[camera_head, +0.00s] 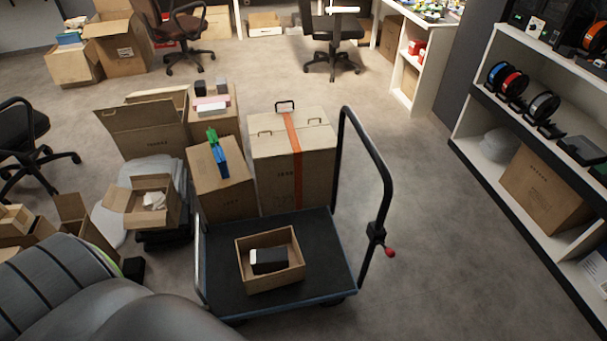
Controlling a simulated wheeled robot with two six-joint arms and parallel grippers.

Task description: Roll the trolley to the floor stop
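The trolley (318,285) stands in the lower middle of the head view. It has a dark flat deck with a blue-grey edge and a tall black push handle (385,178) at its right end. A red knob (390,252) sticks out low on the handle. An open carton (275,282) stands on the deck with a black and white box (269,260) in it. No floor stop can be made out. Neither of my grippers is in view.
A tall carton with an orange strap (297,165) and a carton with blue and green items (226,193) stand at the deck's far edge. More cartons crowd the left. Shelving (478,118) lines the right. Floor right of the trolley (450,255) is clear.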

